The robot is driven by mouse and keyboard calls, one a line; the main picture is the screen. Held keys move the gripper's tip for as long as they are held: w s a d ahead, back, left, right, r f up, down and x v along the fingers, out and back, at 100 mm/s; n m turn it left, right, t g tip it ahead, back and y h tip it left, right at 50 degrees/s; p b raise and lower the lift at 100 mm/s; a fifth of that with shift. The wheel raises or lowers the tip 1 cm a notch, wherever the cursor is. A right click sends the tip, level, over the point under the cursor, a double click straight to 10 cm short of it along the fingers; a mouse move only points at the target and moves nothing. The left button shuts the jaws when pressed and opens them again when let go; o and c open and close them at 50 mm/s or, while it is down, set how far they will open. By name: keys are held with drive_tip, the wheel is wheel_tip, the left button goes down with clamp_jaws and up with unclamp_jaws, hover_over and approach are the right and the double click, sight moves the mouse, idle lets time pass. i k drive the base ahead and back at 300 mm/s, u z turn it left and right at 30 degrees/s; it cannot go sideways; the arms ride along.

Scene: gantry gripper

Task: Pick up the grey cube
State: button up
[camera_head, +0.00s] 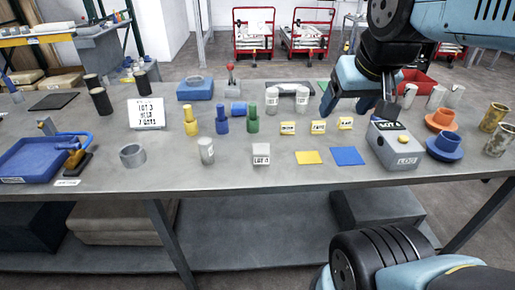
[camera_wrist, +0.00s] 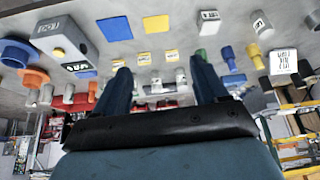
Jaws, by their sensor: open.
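The grey cube (camera_head: 261,155), a small light grey block with a label on its front, sits near the front edge of the table in the head view. In the wrist view, which looks upside down, the cube (camera_wrist: 209,22) is at the upper right. My gripper (camera_head: 357,107) hangs over the right part of the table, to the right of the cube and farther back, with its dark fingers apart. In the wrist view my gripper (camera_wrist: 161,68) shows two spread fingers with nothing held between them. The cube is clear of both fingers.
A grey cylinder (camera_head: 206,150) stands left of the cube; yellow (camera_head: 308,158) and blue (camera_head: 347,156) squares lie to its right. Blue (camera_head: 221,120) and green (camera_head: 253,118) pegs stand behind. A grey labelled box (camera_head: 395,146) is below and right of my gripper.

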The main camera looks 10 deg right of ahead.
sight(262, 152)
drive_tip(key=u, duration=1.35)
drive_tip(key=k, duration=1.7)
drive_tip(key=z, duration=0.9)
drive_tip(key=i, duration=1)
drive_tip(key=u, duration=0.05)
